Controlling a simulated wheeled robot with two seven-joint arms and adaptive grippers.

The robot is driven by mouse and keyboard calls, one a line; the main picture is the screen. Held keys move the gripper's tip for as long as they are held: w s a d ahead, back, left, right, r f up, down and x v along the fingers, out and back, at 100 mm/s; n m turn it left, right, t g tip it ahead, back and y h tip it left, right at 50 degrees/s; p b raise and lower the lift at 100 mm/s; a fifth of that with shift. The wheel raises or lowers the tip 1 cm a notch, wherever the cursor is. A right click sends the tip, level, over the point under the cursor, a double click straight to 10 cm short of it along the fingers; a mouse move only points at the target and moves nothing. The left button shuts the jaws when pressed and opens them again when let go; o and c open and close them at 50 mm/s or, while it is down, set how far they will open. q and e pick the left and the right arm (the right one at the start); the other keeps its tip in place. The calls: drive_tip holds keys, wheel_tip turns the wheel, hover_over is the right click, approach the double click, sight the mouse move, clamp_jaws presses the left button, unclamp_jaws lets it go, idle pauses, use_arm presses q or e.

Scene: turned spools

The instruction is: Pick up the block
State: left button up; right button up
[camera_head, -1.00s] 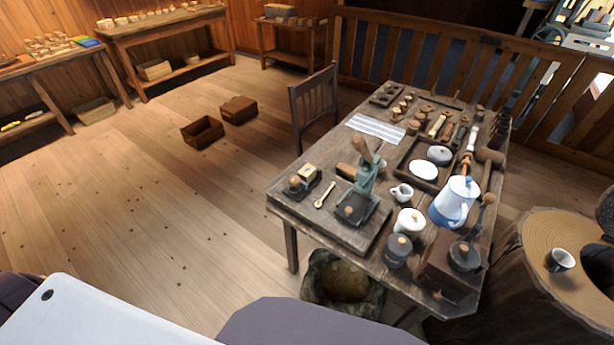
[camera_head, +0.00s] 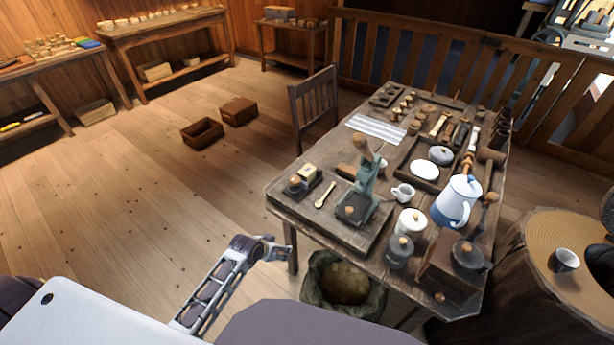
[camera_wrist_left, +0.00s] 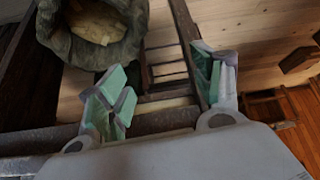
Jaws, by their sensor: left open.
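A small pale wooden block (camera_head: 308,171) sits on a small dark tray at the left end of the worktable (camera_head: 283,205). A brown wooden block (camera_head: 346,170) lies beside it, near the green press; I cannot tell which one the task names. My left gripper (camera_head: 279,249) is low, beside the table's near left leg and below the tabletop, apart from both blocks. In the left wrist view its two green-padded fingers (camera_wrist_left: 168,85) are spread, with nothing between them. Neither block shows clearly in that view. My right gripper is not in view.
A green press (camera_head: 366,180), a wooden spoon (camera_head: 325,194), a cup (camera_head: 402,193), lidded pots and a blue-white coffee pot (camera_head: 456,201) crowd the table. A sack (camera_head: 345,283) stands under its near edge.

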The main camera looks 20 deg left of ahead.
use_arm(q)
drive_tip(key=w+r+t+h, duration=0.1)
drive_tip(key=w+r, duration=0.3)
drive_tip(key=r, duration=0.4)
drive_tip(key=w+r+m+t, duration=0.1)
drive_tip(key=w+r, duration=0.3)
drive_tip(key=r, duration=0.4)
drive_tip(key=w+r+t+h, duration=0.1)
drive_tip(key=w+r+t, duration=0.1)
drive_tip(key=w+r, duration=0.3)
wheel_tip(320, 180, up, 4)
drive_tip(key=shift+a+r+m+t+h+b, duration=0.1)
drive_tip(key=shift+a+m+t+h+b, duration=0.25)
drive_tip(key=shift+a+t, duration=0.1)
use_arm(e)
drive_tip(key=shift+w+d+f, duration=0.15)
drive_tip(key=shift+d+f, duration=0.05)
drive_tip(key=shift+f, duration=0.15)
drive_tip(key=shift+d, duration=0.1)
